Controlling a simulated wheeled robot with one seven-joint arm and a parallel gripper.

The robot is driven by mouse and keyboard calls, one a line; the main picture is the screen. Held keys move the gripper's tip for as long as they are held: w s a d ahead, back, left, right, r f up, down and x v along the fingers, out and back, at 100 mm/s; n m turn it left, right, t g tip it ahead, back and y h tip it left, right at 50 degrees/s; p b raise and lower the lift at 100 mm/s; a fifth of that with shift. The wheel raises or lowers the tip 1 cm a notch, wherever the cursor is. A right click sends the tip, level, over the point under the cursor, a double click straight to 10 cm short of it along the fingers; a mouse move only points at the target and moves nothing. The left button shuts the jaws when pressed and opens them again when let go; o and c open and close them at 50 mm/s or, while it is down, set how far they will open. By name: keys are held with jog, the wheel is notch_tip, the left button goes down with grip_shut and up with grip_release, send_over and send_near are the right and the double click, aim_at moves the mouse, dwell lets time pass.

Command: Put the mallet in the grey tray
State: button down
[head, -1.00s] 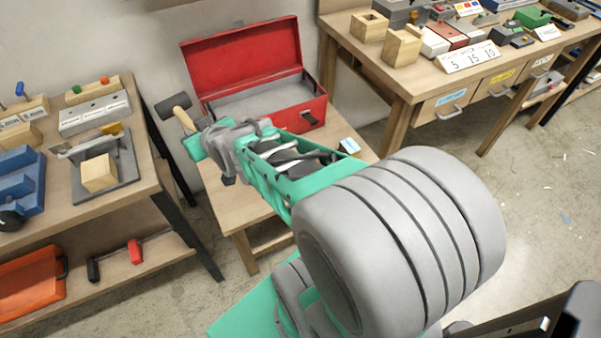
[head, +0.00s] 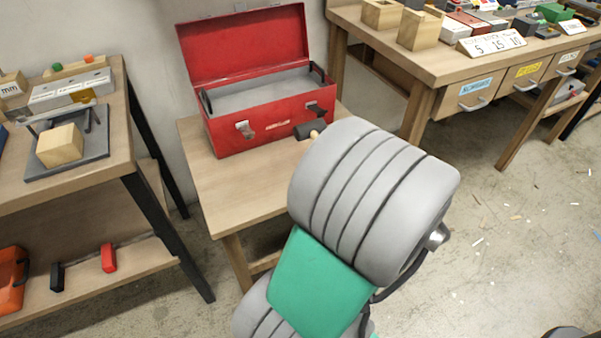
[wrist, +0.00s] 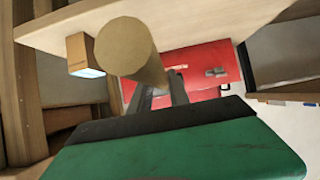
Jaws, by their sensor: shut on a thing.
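In the head view only these bits show past my arm, in front of the red toolbox's right end. In the wrist view the round end of the handle (wrist: 131,48) points at the camera, and the head is hidden. My gripper (wrist: 160,92) is shut on the handle; my arm hides it in the head view. A grey tray-like inset (head: 262,93) lies inside the red toolbox, whose lid is open. The inset looks empty where it shows.
The red toolbox (head: 225,136) stands on a small wooden table (head: 225,192). A small wooden block (wrist: 82,54) is beside the handle in the wrist view. A left bench (head: 115,110) holds a clamp-like tool and a wood block; a right bench (head: 440,63) has drawers.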

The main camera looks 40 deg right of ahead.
jog(key=w+f, duration=0.2)
jog(key=w, duration=0.1)
jog(key=w+a+f+b, duration=0.1)
jog(key=w+f, duration=0.2)
jog(key=w+f+b, duration=0.1)
jog(key=w+f, duration=0.1)
jog(key=w, duration=0.1)
jog(key=shift+w+a+f, duration=0.15)
jog(key=shift+w+f, duration=0.15)
jog(key=f, duration=0.1)
jog(key=f+b, duration=0.2)
jog(key=shift+w+f, duration=0.3)
jog(key=shift+f, duration=0.1)
jog(key=c, duration=1.2)
grip_release()
jog(key=shift+c, duration=0.2)
